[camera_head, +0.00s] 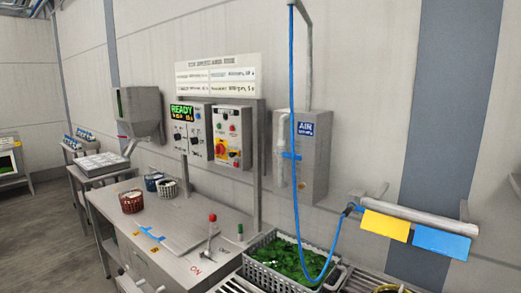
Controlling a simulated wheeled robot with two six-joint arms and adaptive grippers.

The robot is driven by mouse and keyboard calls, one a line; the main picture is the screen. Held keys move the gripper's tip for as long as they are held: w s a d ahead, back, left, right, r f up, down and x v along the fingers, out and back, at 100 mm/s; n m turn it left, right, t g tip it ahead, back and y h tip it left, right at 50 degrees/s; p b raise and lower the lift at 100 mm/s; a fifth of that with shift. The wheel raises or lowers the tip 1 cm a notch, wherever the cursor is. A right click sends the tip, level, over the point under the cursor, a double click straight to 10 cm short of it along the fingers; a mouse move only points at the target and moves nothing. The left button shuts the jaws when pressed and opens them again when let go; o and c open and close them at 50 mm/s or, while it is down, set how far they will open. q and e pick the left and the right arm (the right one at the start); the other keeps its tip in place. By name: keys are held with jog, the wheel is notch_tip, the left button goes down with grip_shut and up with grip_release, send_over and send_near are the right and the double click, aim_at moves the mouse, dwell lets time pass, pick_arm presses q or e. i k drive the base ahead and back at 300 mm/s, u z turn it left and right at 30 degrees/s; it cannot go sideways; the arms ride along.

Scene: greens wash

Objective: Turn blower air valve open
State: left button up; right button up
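A grey air box with a blue AIR label (307,129) is mounted on the wall at centre right. A pale vertical pipe (282,172) runs at its left side. A small blue valve handle (291,156) lies roughly level across this pipe. A blue hose (293,85) hangs in front of the box, close to the handle, and loops down to the right to a blower bar (410,212) with yellow and blue flaps. I cannot make out either gripper, and nothing is seen touching the valve handle.
A steel bench (150,235) stands below, with small baskets (132,202) on it. A grey crate of greens (262,274) stands below the air box. A control panel (233,140) is on the left. A pale shape (136,284) at the bottom edge is unclear.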

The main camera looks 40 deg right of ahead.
aim_at(279, 153)
jog(key=z, duration=0.3)
jog(key=i, duration=0.85)
jog(key=z, duration=0.7)
